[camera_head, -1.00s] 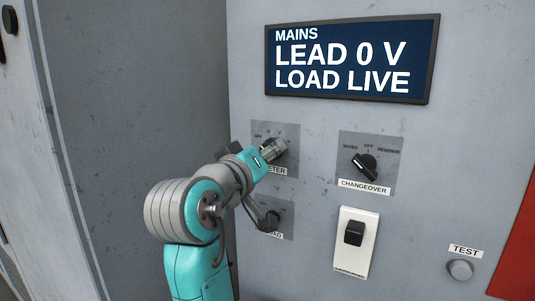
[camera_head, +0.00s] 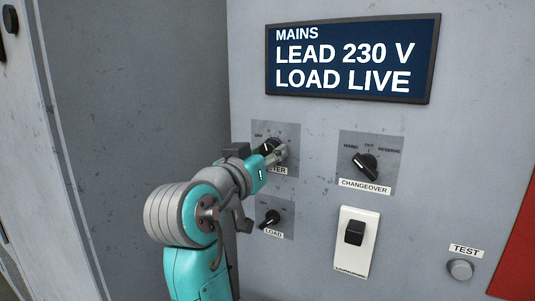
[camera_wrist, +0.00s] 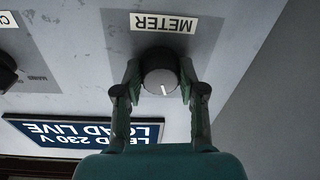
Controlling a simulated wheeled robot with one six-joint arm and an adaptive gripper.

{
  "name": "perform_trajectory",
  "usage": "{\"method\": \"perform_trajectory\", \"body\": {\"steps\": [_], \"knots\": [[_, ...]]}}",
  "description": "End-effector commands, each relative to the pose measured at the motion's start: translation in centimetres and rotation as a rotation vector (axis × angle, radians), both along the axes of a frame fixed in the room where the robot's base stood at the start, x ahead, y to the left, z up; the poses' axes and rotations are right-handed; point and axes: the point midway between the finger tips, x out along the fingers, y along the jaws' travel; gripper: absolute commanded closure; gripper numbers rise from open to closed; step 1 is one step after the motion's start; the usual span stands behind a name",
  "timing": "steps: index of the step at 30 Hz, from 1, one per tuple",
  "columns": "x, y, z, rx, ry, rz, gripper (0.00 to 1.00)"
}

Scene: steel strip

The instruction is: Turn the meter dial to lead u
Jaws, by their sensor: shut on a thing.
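The meter dial (camera_head: 268,147) is a round black knob with a white pointer line, on a grey plate at the upper left of the panel. In the wrist view the dial (camera_wrist: 161,72) sits between my two fingers, its pointer line toward the bottom of the picture. My gripper (camera_head: 280,153) is shut on the dial, one finger on each side; the wrist view shows it too (camera_wrist: 160,82). The METER label (camera_wrist: 163,24) is partly covered by my gripper in the head view. The display (camera_head: 352,58) reads MAINS, LEAD 230 V, LOAD LIVE.
The changeover knob (camera_head: 366,164) is right of the meter dial. The load knob (camera_head: 270,219) is below the dial, close to my wrist. A white switch plate (camera_head: 350,262) with a black rocker and a round TEST button (camera_head: 460,269) are lower right.

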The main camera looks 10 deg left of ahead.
Motion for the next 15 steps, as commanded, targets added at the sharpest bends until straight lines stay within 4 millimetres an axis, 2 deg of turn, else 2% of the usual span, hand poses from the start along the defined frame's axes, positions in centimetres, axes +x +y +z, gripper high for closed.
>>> {"method": "perform_trajectory", "body": {"steps": [9, 10, 12, 13, 15], "knots": [[0.02, 0.02, -0.04, 0.000, 0.001, 0.000, 0.95], [0.02, 0.02, -0.04, 0.000, 0.001, 0.000, 0.58], [0.02, 0.02, -0.04, 0.000, 0.001, 0.000, 0.40], [0.02, 0.02, -0.04, 0.000, 0.001, 0.000, 0.35], [0.02, 0.01, -0.03, 0.000, 0.001, 0.000, 0.35]]}}
